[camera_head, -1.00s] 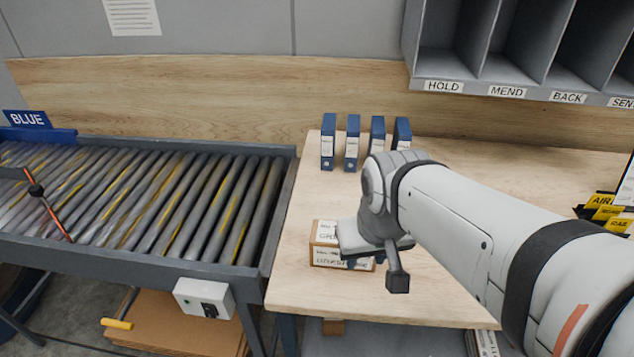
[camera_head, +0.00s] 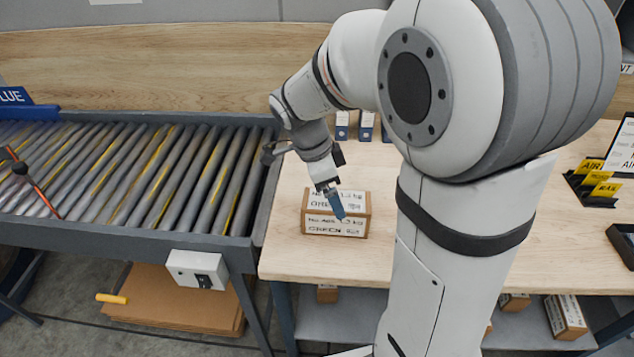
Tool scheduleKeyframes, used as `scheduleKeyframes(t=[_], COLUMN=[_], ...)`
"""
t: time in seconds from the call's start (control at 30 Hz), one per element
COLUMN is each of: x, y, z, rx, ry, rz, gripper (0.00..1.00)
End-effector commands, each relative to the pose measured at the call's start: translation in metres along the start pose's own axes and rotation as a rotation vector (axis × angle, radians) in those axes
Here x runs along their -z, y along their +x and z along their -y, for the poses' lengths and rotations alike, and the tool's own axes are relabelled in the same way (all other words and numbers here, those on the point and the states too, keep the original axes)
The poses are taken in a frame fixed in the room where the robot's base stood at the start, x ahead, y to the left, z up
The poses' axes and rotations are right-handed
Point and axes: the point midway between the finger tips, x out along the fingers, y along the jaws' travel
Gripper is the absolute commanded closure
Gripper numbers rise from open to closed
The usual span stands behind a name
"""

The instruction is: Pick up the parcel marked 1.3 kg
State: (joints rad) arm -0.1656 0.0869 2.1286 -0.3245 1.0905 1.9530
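A small brown cardboard parcel (camera_head: 362,223) sits on the wooden bench, near its front left. It has white labels on its top and front. I cannot tell whether the fingers touch the parcel. The finger gap is too small to make out, so I cannot tell whether they are open or shut.
A roller conveyor (camera_head: 130,180) with a BLUE sign stands left of the bench (camera_head: 285,255). Blue binders (camera_head: 366,128) stand behind, partly hidden by my arm. Yellow cards (camera_head: 603,180) are in a holder at right. More parcels (camera_head: 566,315) lie on the lower shelf.

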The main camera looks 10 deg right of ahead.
Motion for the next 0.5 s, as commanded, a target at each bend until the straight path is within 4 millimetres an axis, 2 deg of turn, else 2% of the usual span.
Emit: scheduleKeyframes(t=[0.2,0.37,0.5], x=[-0.011,-0.012,-0.011], y=[0.01,0.016,0.031], z=[0.018,0.021,0.02], rx=[-0.021,-0.023,-0.026], ry=[0.216,0.271,0.278], rz=[-0.058,-0.073,-0.074], gripper=[0.11,0.11,0.11])
